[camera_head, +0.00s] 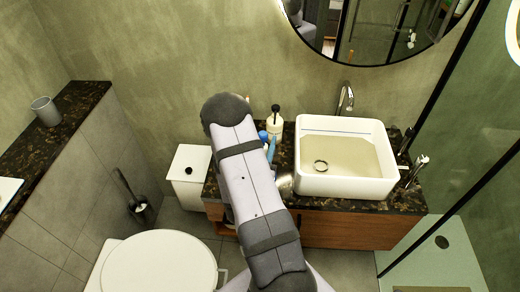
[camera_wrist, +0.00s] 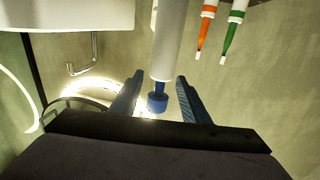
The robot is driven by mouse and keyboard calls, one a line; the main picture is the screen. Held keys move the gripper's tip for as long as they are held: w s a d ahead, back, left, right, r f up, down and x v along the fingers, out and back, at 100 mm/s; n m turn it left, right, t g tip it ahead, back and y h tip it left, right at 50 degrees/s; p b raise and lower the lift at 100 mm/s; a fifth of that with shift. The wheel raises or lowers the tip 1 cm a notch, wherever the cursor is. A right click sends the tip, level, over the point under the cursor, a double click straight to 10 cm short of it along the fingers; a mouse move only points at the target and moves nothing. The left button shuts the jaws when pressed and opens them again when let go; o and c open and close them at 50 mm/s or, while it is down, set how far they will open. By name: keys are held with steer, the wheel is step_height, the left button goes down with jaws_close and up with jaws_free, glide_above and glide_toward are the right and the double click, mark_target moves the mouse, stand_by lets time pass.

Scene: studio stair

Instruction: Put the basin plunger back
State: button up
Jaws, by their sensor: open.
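I cannot make out a basin plunger for sure in either view. In the wrist view, my gripper (camera_wrist: 159,77) is open. A white cylinder with a blue end (camera_wrist: 157,103) lines up between its fingers; I cannot tell its depth or whether it is the plunger's handle. No finger visibly grips it. In the head view, my arm hides the gripper and part of the counter. The white basin (camera_head: 345,180) sits on the dark counter (camera_head: 402,197), right of my arm. Its edge also shows at the upper left of the wrist view (camera_wrist: 80,14).
A pump bottle (camera_head: 275,122) and blue-topped items (camera_head: 263,136) stand close beside my arm. Orange (camera_wrist: 205,28) and green (camera_wrist: 232,30) pointed items are right of the fingers. The tap (camera_head: 345,98) stands behind the basin. A white bin (camera_head: 189,177) and toilet (camera_head: 158,265) are left.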

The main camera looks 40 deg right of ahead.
steer(key=shift+s+a+f, duration=0.1)
steer(key=shift+s+a, duration=0.2)
steer(key=shift+a, duration=0.25)
steer(key=p+v, duration=0.1)
steer(key=v, duration=0.9)
steer(key=shift+s+a, duration=0.2)
steer(key=shift+s, duration=0.05)
steer(key=w+a+f+g+y, duration=0.2)
steer(key=w+a+f+y, duration=0.2)
steer(key=w+f+y, duration=0.15)
steer(key=a+n+g+y, duration=0.25)
steer(key=a+y, duration=0.45)
steer(key=a, duration=0.4)
steer(key=s+a+r+n+g+y, duration=0.1)
steer(key=s+r+n+g, duration=0.2)
steer(key=s, duration=0.4)
steer(key=s+a+r+n+g+y, duration=0.1)
steer(key=s+a+r+n+g, duration=0.1)
steer(key=s, duration=0.5)
step_height(320, 180, up, 2)
steer(key=n+g, duration=0.1)
steer(key=n, duration=0.2)
steer(key=shift+s+a+r, duration=0.2)
steer(key=shift+s, duration=0.1)
